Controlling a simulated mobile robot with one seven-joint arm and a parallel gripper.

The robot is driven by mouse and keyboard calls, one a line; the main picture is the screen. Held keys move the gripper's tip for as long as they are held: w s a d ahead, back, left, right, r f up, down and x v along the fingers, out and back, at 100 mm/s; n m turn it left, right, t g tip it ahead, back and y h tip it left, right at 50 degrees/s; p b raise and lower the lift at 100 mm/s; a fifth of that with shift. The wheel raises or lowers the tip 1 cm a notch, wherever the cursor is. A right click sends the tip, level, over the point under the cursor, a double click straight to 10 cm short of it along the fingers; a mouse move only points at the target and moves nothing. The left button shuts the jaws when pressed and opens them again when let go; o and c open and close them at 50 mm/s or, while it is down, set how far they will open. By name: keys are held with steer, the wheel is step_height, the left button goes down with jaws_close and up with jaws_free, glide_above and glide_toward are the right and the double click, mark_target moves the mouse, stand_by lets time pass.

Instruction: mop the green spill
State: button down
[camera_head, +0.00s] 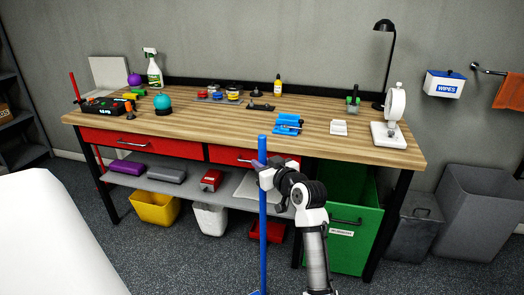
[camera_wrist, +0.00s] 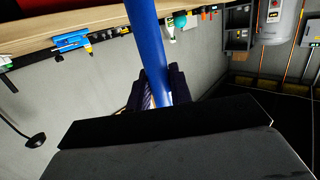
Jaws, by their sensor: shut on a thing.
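A blue pole (camera_head: 263,205), which looks like the mop's handle, stands nearly upright in front of the workbench. Its lower end runs down to the bottom edge of the head view, where only a sliver of blue shows; the mop head cannot be made out. My gripper (camera_head: 262,168) is shut on the pole near its upper end. In the wrist view the blue pole (camera_wrist: 149,45) passes between the dark fingers (camera_wrist: 157,88). No green spill shows in either view.
A wooden workbench (camera_head: 350,141) with tools and bottles stands just behind the pole. Beneath it are a yellow bin (camera_head: 155,212), a white bin (camera_head: 210,219) and a green cabinet (camera_head: 345,238). Grey bins (camera_head: 480,215) stand right. A white surface (camera_head: 55,240) fills the lower left. Dark carpet (camera_head: 170,260) lies clear between.

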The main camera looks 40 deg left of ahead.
mark_target(265, 142)
steer(key=shift+r+p, duration=0.45)
steer(key=shift+r, duration=0.8)
steer(key=shift+r+p, duration=1.7)
steer(key=shift+r, duration=0.85)
